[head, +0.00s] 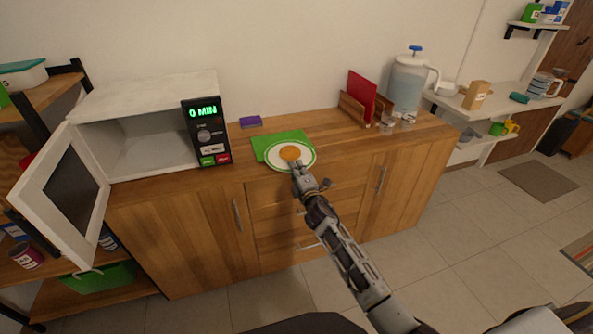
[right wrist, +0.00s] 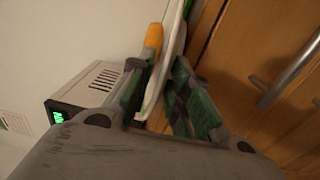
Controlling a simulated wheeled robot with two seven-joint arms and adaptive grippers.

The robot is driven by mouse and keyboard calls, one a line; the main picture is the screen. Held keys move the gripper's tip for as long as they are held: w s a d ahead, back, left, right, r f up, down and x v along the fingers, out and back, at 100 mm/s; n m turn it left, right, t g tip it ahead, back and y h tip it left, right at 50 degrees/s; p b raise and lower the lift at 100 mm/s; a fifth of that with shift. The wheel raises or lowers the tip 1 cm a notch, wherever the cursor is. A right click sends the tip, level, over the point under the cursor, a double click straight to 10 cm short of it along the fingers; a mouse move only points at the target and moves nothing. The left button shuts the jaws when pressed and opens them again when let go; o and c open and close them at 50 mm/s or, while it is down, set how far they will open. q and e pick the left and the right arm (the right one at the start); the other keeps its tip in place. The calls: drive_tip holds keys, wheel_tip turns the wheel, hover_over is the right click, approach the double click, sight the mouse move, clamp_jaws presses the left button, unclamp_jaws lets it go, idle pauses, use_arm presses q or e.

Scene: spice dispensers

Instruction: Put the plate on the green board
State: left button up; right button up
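The white plate with a green rim (head: 274,162) carries a round orange-brown food item (head: 290,153). In the head view it overlaps the front right of the green board (head: 264,142) on the wooden counter. I cannot tell whether it rests on the board or is held just above it. My right gripper (head: 297,166) is at the plate's front edge. In the right wrist view its fingers (right wrist: 160,75) lie on either side of the plate's rim (right wrist: 172,45) and appear closed on it. My left gripper is not in view.
A microwave (head: 150,130) with its door (head: 68,190) swung open stands left of the board. A purple sponge-like block (head: 251,121) lies behind it. A wooden holder with a red board (head: 361,97), glasses and a water pitcher (head: 407,82) stand to the right. The counter between is clear.

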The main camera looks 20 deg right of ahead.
drive_tip(key=shift+o, duration=1)
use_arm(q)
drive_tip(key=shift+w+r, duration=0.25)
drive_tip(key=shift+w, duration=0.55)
